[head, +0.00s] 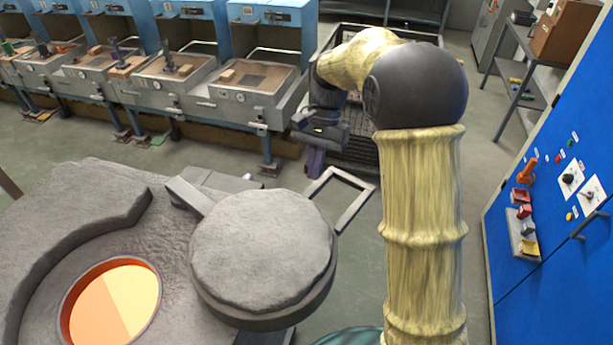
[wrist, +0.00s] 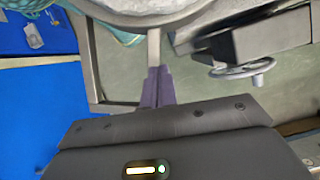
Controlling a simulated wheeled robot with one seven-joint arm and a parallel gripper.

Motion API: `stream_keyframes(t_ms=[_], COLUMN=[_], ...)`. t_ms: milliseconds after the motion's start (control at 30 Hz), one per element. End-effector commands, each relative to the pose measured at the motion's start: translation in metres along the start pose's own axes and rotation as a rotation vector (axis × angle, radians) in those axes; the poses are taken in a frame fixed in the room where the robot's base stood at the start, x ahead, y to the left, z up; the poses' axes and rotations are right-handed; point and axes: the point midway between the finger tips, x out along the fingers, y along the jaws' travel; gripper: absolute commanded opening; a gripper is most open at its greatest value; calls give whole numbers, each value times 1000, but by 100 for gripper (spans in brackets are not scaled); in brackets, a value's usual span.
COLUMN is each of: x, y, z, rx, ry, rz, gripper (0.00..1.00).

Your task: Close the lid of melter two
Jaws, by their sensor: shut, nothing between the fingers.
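The melter (head: 165,210) is a grey, rough-topped block with a round opening (head: 115,305) glowing orange and yellow, uncovered. Its thick round lid (head: 262,250) is swung aside to the right of the opening, on a hinge arm (head: 190,197). A flat metal loop handle (head: 355,205) sticks out from the lid's far right side. My gripper (head: 315,175) has purple fingers, shut and empty, pointing down by the handle's far left corner. In the wrist view the fingers (wrist: 157,85) line up with a handle bar (wrist: 153,48) below the lid's edge (wrist: 150,12); contact is unclear.
A row of blue-hooded workbenches (head: 205,100) stands along the back. A blue control cabinet (head: 540,285) is at the right, with shelving (head: 510,70) behind it. The wrist view shows a handwheel (wrist: 243,70) near the lid. Open floor (head: 425,130) lies between.

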Motion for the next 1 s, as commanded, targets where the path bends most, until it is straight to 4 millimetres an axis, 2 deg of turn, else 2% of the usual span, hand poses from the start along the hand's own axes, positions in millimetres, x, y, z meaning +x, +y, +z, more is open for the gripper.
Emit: stream_keyframes(t_ms=[33,200,333,1000], x=[7,11,16,22], y=[0,0,0,0], z=[2,25,35,43], rx=[0,-2,-1,17], ry=[-3,-1,-1,0], rz=[3,1,0,-8], gripper=[0,0,0,0])
